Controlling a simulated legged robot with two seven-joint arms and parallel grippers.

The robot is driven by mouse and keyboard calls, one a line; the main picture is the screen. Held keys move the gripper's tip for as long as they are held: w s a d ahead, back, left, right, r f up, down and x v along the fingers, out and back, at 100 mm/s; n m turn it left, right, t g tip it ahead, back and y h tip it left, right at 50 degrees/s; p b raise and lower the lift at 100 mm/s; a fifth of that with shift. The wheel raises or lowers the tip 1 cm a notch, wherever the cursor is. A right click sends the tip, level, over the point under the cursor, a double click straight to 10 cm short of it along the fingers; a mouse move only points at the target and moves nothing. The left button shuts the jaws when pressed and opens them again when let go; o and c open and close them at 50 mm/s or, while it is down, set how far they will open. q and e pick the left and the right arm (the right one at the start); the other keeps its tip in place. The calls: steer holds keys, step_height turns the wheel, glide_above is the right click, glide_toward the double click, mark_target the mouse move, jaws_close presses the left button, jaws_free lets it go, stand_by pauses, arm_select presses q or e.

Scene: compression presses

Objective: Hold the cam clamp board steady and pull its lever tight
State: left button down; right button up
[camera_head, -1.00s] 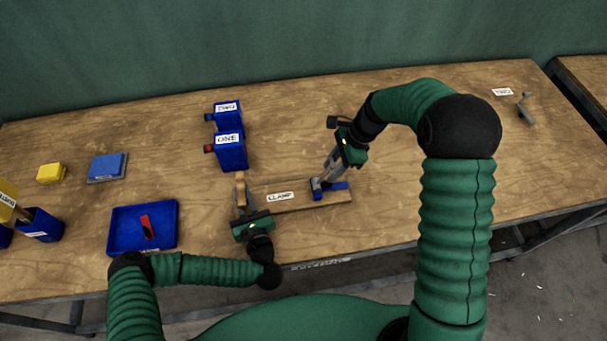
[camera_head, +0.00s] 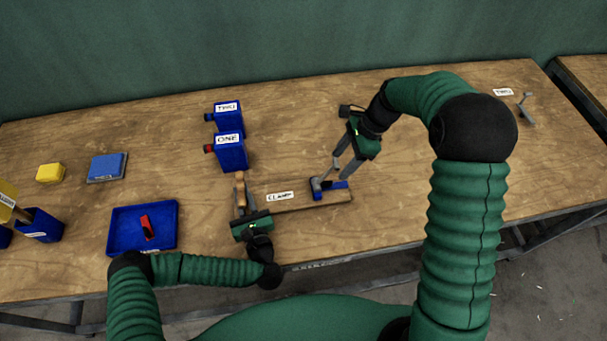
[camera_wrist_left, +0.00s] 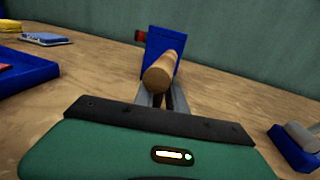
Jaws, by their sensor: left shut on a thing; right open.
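The clamp board (camera_head: 300,204) is a flat wooden board labelled CLAMP near the table's front edge. A wooden handle (camera_head: 240,190) stands at its left end. My left gripper (camera_head: 240,207) is shut on this handle, which also shows in the left wrist view (camera_wrist_left: 162,74). At the board's right end is a blue clamp base (camera_head: 338,186) with a grey lever (camera_head: 317,184). The base is partly in view in the left wrist view (camera_wrist_left: 290,150). My right gripper (camera_head: 338,170) is open, its fingers just above the lever; whether they touch it is unclear.
Blue boxes labelled ONE (camera_head: 232,155) and TWO (camera_head: 227,121) stand behind the handle. A blue tray (camera_head: 118,236) with a red piece lies to the left. A blue block (camera_head: 107,166) and a yellow block (camera_head: 50,173) sit further back. The table right of the clamp is largely clear.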

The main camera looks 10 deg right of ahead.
arm_select(q)
steer(key=c, duration=1.3)
jaws_free()
arm_select(e)
steer(key=v, duration=0.8)
steer(key=shift+f, duration=0.15)
